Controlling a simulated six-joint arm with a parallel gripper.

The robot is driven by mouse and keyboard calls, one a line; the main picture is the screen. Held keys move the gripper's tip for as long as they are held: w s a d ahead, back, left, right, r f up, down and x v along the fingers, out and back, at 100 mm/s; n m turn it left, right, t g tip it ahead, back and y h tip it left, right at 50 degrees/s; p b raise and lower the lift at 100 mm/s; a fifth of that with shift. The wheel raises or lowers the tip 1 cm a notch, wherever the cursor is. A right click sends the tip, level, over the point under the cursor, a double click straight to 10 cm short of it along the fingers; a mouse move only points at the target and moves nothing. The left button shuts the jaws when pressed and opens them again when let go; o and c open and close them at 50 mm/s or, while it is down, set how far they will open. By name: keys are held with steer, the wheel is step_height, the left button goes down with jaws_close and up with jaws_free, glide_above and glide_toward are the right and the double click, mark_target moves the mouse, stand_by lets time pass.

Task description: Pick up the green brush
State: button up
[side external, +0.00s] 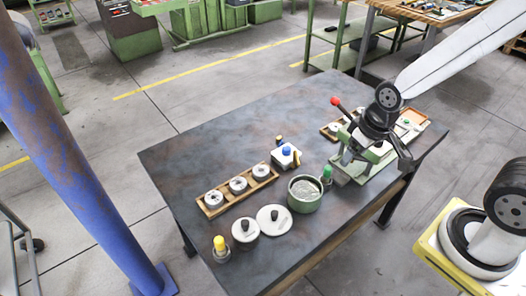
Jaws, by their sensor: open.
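A small green-topped piece (326,173), which looks like the green brush, stands upright on the dark table just right of a green pot (304,194). My gripper (376,157) is above the right part of the table, up and to the right of the green piece and apart from it. Its dark fingers are spread and hold nothing that I can see. It partly hides a green machine (345,175) with a red-knobbed lever (336,102).
A wooden rack (238,191) holds several grey rings. Two pale discs with dark knobs (274,219) and a yellow-topped piece (220,247) stand near the front edge. A blue-topped piece (286,152) stands behind the pot. The table's left part (190,160) is clear.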

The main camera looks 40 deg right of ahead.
steer(key=n+g, duration=0.2)
steer(key=n, duration=1.2)
glide_above(329, 167)
steer(key=f, duration=1.3)
steer(key=shift+a, duration=0.2)
steer(key=shift+w+d+f+n+g, duration=0.15)
steer(key=shift+d+f+n+g, duration=0.15)
steer(key=shift+f+n, duration=0.25)
steer(key=shift+f, duration=0.1)
steer(key=shift+f, duration=1.25)
steer(key=shift+f, duration=0.1)
steer(key=shift+a+f, duration=0.1)
steer(key=shift+f, duration=2.35)
